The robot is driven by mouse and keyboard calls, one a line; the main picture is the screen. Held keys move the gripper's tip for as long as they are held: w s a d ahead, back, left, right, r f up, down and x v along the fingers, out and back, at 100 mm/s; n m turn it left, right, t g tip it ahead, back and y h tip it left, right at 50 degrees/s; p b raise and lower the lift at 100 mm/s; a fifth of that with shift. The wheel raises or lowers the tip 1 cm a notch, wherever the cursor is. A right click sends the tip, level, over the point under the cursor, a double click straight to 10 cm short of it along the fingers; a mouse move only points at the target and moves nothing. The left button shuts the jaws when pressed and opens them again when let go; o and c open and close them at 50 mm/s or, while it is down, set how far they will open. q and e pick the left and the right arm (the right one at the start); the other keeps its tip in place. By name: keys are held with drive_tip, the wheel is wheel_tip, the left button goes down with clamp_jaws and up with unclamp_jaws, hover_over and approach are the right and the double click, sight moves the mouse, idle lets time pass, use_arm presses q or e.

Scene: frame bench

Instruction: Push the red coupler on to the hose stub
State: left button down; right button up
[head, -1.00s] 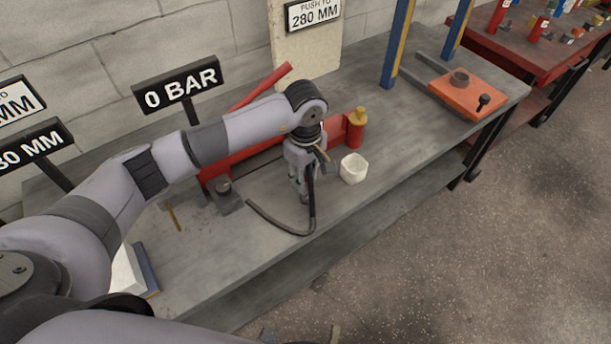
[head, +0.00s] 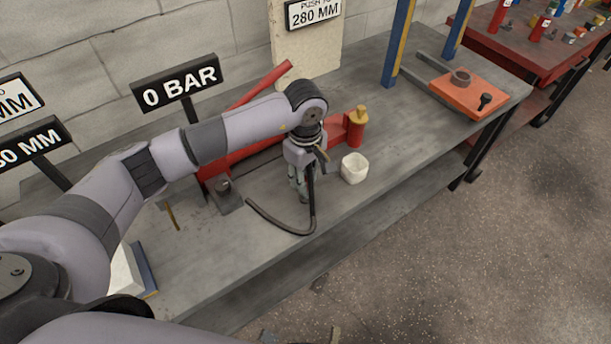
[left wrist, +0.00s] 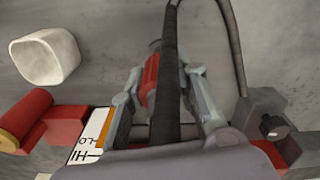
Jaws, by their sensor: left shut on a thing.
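My left gripper (head: 300,195) points down over the bench, just left of the white cup. In the left wrist view its fingers (left wrist: 166,78) are closed around the red coupler (left wrist: 150,80), a short red cylinder partly covered by the black hose and the fingers. In the head view the fingers hide the coupler. The black hose (head: 275,225) hangs beside the gripper and curves along the bench top to the left. I cannot clearly make out the hose stub or whether the coupler touches it. My right gripper cannot be made out.
A white cup (head: 354,168) stands right of the gripper. A red pump (head: 250,158) with a raised lever lies behind it, with a grey block (head: 224,195) at its left end. The sign (head: 181,82) reads 0 BAR. The bench front is mostly clear.

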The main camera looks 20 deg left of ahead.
use_arm(q)
drive_tip(key=shift+f+b, duration=1.6)
drive_tip(key=shift+f, duration=0.15)
drive_tip(key=c, duration=1.2)
unclamp_jaws()
wheel_tip(320, 180, up, 12)
drive_tip(key=shift+s+f, duration=0.1)
